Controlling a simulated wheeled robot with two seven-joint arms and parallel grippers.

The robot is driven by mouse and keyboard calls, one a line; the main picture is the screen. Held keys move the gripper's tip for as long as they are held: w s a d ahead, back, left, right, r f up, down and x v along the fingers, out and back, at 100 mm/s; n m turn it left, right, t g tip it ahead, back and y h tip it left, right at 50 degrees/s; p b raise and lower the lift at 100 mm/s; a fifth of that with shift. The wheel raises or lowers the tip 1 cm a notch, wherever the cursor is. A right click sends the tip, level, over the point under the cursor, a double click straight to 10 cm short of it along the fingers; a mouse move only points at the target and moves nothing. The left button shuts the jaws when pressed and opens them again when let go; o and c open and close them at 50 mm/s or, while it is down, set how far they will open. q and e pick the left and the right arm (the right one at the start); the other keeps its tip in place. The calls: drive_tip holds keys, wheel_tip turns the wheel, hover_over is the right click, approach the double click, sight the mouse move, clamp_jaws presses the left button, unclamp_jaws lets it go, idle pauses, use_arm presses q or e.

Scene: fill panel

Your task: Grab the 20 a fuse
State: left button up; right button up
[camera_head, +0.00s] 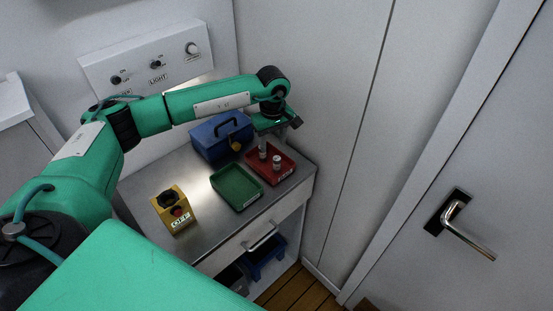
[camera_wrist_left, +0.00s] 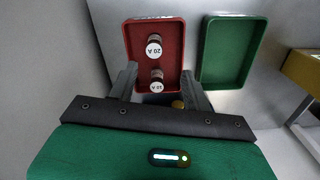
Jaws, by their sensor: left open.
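The 20 A fuse (camera_wrist_left: 153,47) stands in the red tray (camera_wrist_left: 131,40), its white end label facing the wrist camera. A second fuse (camera_wrist_left: 157,85), whose label seems to read 10 A, stands nearer my left gripper (camera_wrist_left: 160,70). In the head view the 20 A fuse (camera_head: 277,163) is the one nearer the tray's labelled front edge. My left gripper (camera_head: 277,132) is open and empty above the back of the red tray (camera_head: 287,166). In the wrist view its fingers lie on either side of the second fuse's position. My right gripper is not in view.
A green tray (camera_head: 237,187) sits left of the red one, apparently empty. A blue toolbox (camera_head: 215,140) stands behind it. A yellow switch box (camera_head: 173,209) is at the counter's left. Walls close off the back and right. A control panel (camera_head: 150,62) is on the wall.

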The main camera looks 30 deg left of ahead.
sight(277, 158)
use_arm(q)
wheel_tip(277, 158, down, 3)
drive_tip(key=shift+w+r, duration=0.1)
drive_tip(key=shift+r, duration=0.05)
drive_tip(key=shift+w+d+f+p, duration=0.1)
drive_tip(key=shift+d+f+p, duration=0.1)
drive_tip(key=shift+f+p, duration=0.55)
drive_tip(key=f, duration=0.1)
drive_tip(key=f+p, duration=0.2)
drive_tip(key=f, duration=0.1)
drive_tip(key=shift+w+d, duration=0.15)
drive_tip(key=shift+d, duration=0.1)
drive_tip(key=shift+f, duration=0.2)
drive_tip(key=shift+c, duration=1.2)
drive_tip(key=c, duration=0.8)
clamp_jaws()
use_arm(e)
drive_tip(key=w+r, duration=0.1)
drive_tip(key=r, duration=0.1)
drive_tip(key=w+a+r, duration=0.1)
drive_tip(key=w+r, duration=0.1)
